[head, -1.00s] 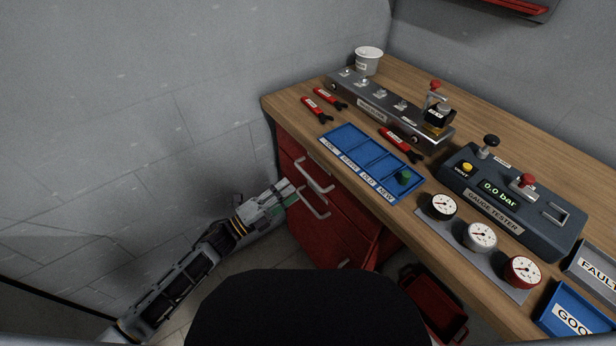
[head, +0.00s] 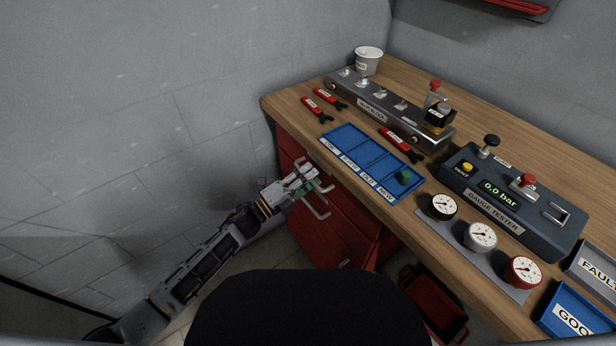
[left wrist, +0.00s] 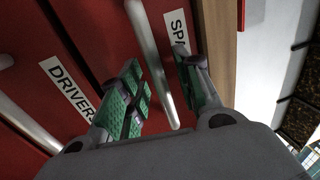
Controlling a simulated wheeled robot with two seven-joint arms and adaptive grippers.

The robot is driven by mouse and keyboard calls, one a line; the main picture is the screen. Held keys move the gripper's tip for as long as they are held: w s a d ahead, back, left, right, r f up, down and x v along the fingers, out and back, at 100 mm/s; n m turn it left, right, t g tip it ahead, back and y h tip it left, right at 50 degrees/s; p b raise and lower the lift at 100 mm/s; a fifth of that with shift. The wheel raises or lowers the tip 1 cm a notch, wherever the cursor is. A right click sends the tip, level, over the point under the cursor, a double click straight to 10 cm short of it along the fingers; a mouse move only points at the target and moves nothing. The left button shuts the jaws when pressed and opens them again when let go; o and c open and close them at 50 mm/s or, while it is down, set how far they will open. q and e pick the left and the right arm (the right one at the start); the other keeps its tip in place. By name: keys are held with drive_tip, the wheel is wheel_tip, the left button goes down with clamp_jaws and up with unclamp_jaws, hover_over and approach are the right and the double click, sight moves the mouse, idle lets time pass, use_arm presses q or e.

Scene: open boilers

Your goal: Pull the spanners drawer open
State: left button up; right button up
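The spanners drawer (head: 347,189) is the top red drawer under the bench, and its front looks flush. The fingers are apart, one on each side of the bar; contact is not clear. In the head view my left gripper (head: 312,177) is at the upper handle and partly covers it. My right gripper is in neither view.
The drivers drawer, with its label (left wrist: 68,88) and handle (head: 316,206), is just below. The wooden bench top (head: 290,97) overhangs the drawers and bears a blue tray (head: 350,159) and red spanners. A red bin (head: 432,305) stands below at right. A grey wall is at left.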

use_arm(q)
clamp_jaws()
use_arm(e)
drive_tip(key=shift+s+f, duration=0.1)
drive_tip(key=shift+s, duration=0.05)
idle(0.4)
